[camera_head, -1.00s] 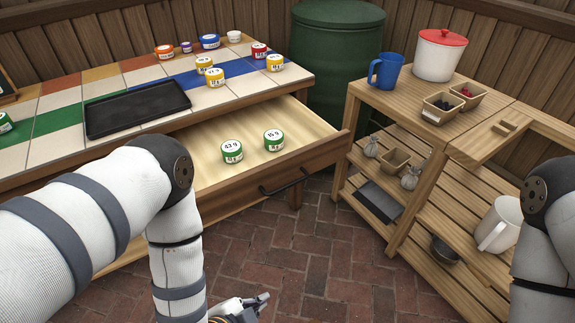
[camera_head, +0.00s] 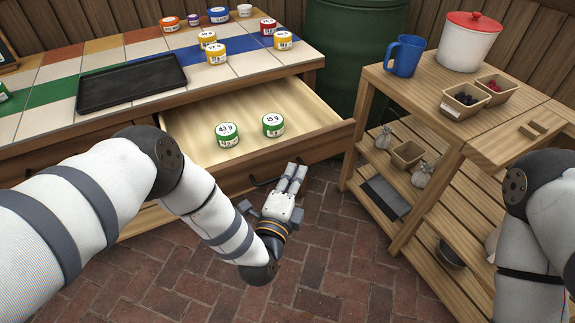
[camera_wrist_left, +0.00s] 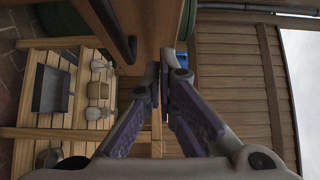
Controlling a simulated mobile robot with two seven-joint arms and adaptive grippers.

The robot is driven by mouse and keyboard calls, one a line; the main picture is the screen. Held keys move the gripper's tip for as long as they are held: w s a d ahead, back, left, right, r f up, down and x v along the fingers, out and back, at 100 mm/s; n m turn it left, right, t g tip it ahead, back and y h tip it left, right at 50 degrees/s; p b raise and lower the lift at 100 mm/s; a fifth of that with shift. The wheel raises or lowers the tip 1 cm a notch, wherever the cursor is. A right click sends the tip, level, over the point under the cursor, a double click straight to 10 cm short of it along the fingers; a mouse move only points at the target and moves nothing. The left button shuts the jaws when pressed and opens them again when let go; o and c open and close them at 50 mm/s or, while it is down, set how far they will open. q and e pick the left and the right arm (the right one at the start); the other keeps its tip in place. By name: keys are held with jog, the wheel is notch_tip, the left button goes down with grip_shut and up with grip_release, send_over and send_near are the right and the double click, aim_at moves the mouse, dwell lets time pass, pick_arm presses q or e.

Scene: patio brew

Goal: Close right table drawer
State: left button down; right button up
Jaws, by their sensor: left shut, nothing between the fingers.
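The right table drawer (camera_head: 185,131) is pulled open from the tiled table, with two green-and-white jars (camera_head: 228,134) inside. Its dark handle (camera_head: 262,182) is partly hidden behind my left gripper (camera_head: 296,172). That gripper is shut and empty, in front of the drawer's front panel near the right end of the handle. In the left wrist view the closed fingertips (camera_wrist_left: 156,72) are beside the wooden drawer front (camera_wrist_left: 152,22), and the dark handle (camera_wrist_left: 108,25) runs to their left. Whether they touch the front cannot be told. My right gripper is out of view; only its arm shows.
The tiled table (camera_head: 40,122) bears a black tray (camera_head: 130,82) and several jars. A wooden shelf cart (camera_head: 400,88) at the right holds a blue mug (camera_head: 405,56), a red-lidded pot (camera_head: 467,42) and small bowls. A green barrel (camera_head: 350,50) stands behind. Brick floor is clear in front.

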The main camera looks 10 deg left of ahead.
aim_at(256, 135)
pick_arm(q)
jog(key=shift+w+a, duration=1.1)
jog(key=shift+w, duration=0.2)
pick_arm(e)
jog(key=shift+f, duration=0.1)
